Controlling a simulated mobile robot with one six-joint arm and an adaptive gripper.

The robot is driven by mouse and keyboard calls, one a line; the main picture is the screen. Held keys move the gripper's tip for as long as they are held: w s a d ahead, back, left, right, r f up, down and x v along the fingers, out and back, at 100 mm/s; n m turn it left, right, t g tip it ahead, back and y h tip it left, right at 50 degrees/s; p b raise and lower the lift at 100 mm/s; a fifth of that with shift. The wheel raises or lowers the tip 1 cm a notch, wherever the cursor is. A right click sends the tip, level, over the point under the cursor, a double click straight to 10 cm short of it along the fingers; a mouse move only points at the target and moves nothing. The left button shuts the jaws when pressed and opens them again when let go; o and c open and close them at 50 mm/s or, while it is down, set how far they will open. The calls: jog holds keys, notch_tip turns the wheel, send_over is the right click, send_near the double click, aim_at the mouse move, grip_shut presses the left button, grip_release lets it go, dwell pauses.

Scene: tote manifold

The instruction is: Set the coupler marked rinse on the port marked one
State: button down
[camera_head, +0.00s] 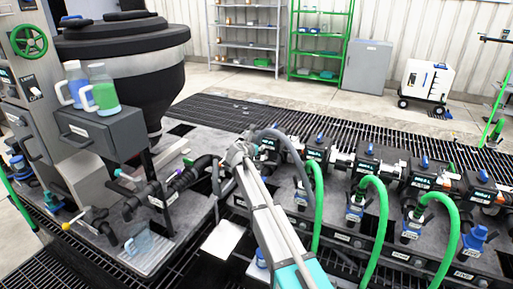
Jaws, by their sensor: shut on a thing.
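My gripper (235,158) is at the far end of my arm, low over the bench near the left end of the manifold. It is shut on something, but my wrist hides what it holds. The manifold (396,168) is a row of dark valve blocks with blue handles and small labels. Couplers with blue parts stand in front of it, among them one in the middle (410,230), one to its left (355,207) and one at the right (474,241). The labels are too small to read, so I cannot tell which coupler is rinse or which port is one.
Green hoses (452,222) arch up from the front of the bench, and a grey hose (290,143) curves beside my wrist. Black pipework (190,176) lies left of my gripper. A grey box with two jugs (102,130) stands farther left. Open floor grating lies behind the manifold.

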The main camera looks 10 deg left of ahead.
aim_at(256, 160)
jog(key=shift+f+b, duration=3.1)
jog(key=shift+f, duration=0.25)
jog(key=shift+c, duration=1.5)
grip_release()
jog(key=shift+s, duration=0.1)
